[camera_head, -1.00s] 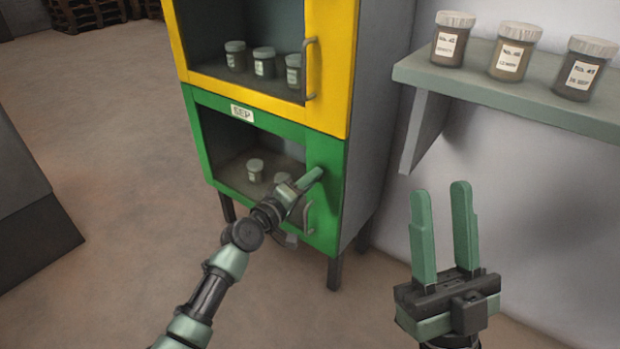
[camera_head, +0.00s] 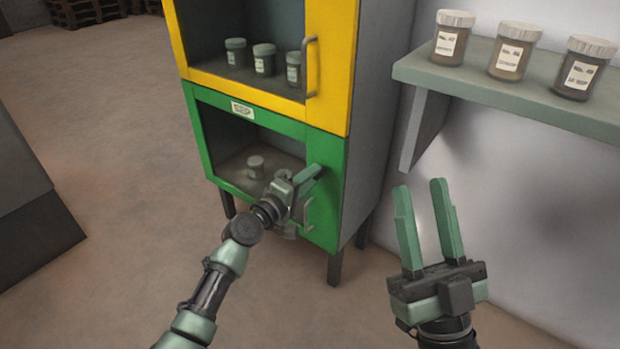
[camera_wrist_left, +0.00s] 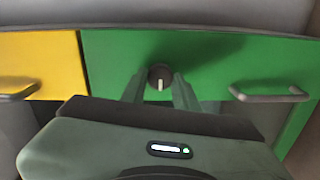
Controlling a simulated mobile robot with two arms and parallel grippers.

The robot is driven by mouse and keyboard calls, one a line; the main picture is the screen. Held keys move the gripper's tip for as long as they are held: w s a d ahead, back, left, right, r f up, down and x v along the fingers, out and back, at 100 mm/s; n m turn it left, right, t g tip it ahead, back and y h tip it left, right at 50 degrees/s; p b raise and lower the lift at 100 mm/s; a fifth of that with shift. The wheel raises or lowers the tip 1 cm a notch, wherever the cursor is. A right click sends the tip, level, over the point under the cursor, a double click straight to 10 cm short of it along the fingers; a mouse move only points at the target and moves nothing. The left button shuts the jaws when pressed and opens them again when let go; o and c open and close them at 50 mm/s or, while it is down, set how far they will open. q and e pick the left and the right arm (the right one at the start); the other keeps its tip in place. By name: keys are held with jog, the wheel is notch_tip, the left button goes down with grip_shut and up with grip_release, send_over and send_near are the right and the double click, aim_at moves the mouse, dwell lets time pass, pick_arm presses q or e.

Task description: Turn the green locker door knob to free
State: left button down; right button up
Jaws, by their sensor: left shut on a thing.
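The green locker door (camera_head: 325,160) is the lower door of the cabinet and is closed, with a window and a grey handle (camera_head: 308,213). Its knob (camera_wrist_left: 160,76) is small, round and dark, with a pale pointer mark that points down in the left wrist view. My left gripper (camera_head: 310,174) is at the door's upper right, with one finger on each side of the knob, shut on it. In the head view the gripper hides the knob. My right gripper (camera_head: 418,186) is open and empty, in front of the wall at the right.
The yellow door (camera_head: 330,60) with its own handle (camera_head: 310,68) is just above. Jars stand behind both windows. A wall shelf (camera_head: 500,88) with three lidded jars (camera_head: 514,50) is at the right.

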pick_arm(q)
jog(key=c, duration=1.1)
grip_release()
jog(key=shift+o, duration=0.2)
jog(key=shift+a, duration=0.1)
jog(key=p+v, duration=0.2)
jog(key=v, duration=0.5)
jog(key=shift+s+a, duration=0.2)
jog(key=shift+s, duration=0.15)
pick_arm(e)
jog(key=w+f+g+h, duration=0.2)
jog(key=w+f+g, duration=0.3)
jog(key=f, duration=0.3)
jog(key=shift+g, duration=0.3)
jog(key=shift+a, duration=0.1)
